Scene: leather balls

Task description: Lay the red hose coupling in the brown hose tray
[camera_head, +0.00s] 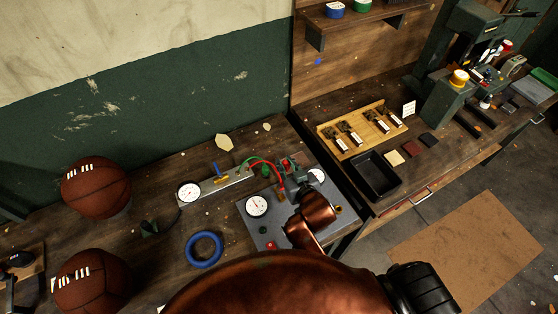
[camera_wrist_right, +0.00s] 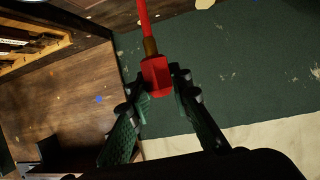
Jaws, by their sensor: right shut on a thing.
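The red hose coupling (camera_wrist_right: 157,77) sits between the two fingers of my right gripper (camera_wrist_right: 158,88) in the right wrist view, with the red hose (camera_wrist_right: 143,18) running from its brass end. In the head view my right gripper (camera_head: 289,181) is shut on it above the grey gauge panel, and the red hose (camera_head: 264,162) arcs away to the left. The fingers largely hide the coupling there. I cannot tell a brown hose tray for certain; a light wooden tray (camera_head: 338,151) holding several brass fittings stands on the right bench. My left gripper is not in view.
A metal manifold bar with a round gauge (camera_head: 189,192) and a green hose lies left of the gripper. A blue ring (camera_head: 204,249) and two leather balls (camera_head: 95,187) lie farther left. A black tray (camera_head: 376,174) stands on the right bench across a gap.

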